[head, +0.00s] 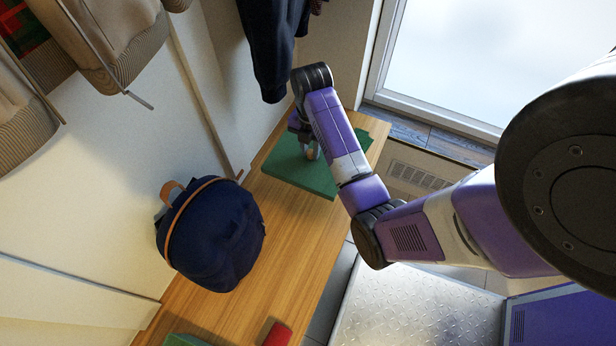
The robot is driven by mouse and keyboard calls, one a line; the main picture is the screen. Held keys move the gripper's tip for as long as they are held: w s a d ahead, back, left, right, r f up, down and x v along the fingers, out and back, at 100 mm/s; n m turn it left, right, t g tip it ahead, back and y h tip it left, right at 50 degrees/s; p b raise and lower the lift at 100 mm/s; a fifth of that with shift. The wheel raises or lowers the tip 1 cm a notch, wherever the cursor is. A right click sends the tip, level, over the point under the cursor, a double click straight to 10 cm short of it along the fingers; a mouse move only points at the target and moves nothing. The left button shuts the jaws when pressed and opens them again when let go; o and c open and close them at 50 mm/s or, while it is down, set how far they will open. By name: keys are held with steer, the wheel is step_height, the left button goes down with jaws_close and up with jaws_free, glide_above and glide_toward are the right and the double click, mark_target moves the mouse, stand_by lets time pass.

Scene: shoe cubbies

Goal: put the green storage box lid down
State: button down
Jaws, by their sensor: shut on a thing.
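The green storage box lid (291,172) is a flat green panel at the far end of the wooden bench (290,240). My gripper (311,155) is over the lid, shut on a small tan knob-like part at its middle. The lid looks level. I cannot tell whether it touches the bench top or is held just above it. My arm covers the lid's right part.
A navy backpack (215,235) with a tan strap stands on the bench nearer the wall. A red object (277,334) and a green object (184,340) are at the bottom edge. Dark clothing (268,45) hangs above the lid. Bench between backpack and lid is clear.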

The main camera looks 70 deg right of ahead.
step_height(320, 180, down, 15)
steer(key=b, duration=0.2)
steer(key=shift+r+b, duration=0.1)
steer(key=shift+b, duration=0.3)
steer(key=c, duration=1.2)
jaws_free()
steer(key=shift+c, duration=0.2)
